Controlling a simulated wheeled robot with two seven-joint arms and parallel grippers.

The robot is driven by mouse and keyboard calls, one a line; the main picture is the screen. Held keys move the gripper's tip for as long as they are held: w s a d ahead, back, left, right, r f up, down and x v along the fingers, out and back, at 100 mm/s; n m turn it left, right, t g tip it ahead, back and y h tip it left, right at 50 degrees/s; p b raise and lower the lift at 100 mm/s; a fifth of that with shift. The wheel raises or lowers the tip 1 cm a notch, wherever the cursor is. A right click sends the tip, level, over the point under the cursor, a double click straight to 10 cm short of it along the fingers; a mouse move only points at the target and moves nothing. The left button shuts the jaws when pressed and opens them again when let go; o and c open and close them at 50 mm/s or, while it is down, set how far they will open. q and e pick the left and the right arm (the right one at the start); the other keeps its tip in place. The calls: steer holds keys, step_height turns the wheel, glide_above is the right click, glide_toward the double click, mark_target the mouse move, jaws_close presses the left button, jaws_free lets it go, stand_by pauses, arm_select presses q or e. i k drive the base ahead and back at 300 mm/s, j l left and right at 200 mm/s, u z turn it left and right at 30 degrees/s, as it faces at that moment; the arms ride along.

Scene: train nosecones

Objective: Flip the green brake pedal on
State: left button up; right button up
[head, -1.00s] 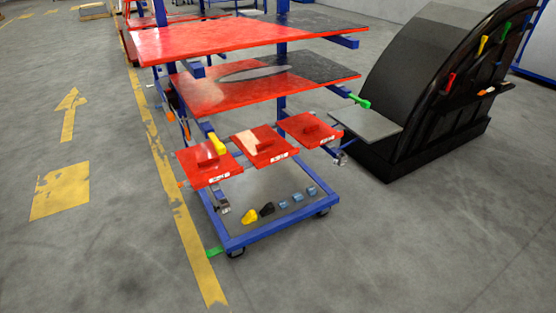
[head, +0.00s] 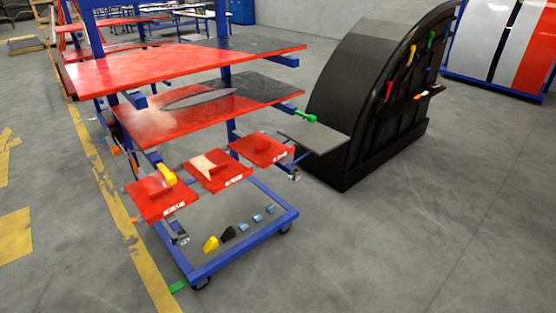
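The green brake pedal (head: 178,287) is a small flat green tab low at the near left corner of the blue wheeled cart (head: 240,249), close to the floor and beside a dark caster. It is small in the head view, and I cannot tell whether it is up or down. Neither of my grippers can be made out in the head view.
A black curved nosecone (head: 370,100) stands behind right. The floor in front right is clear.

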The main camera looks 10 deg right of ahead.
mark_target(174, 288)
steer(key=i+j, duration=0.25)
steer(key=j, duration=0.15)
steer(key=i+j, duration=0.25)
steer(key=j, duration=0.15)
steer(key=i+j+z, duration=0.1)
steer(key=i+j, duration=0.45)
steer(key=j, duration=0.25)
steer(key=i+j, duration=0.25)
steer(key=j, duration=0.15)
steer(key=i+j+z, duration=0.1)
steer(key=i+j, duration=0.15)
steer(key=j, duration=0.2)
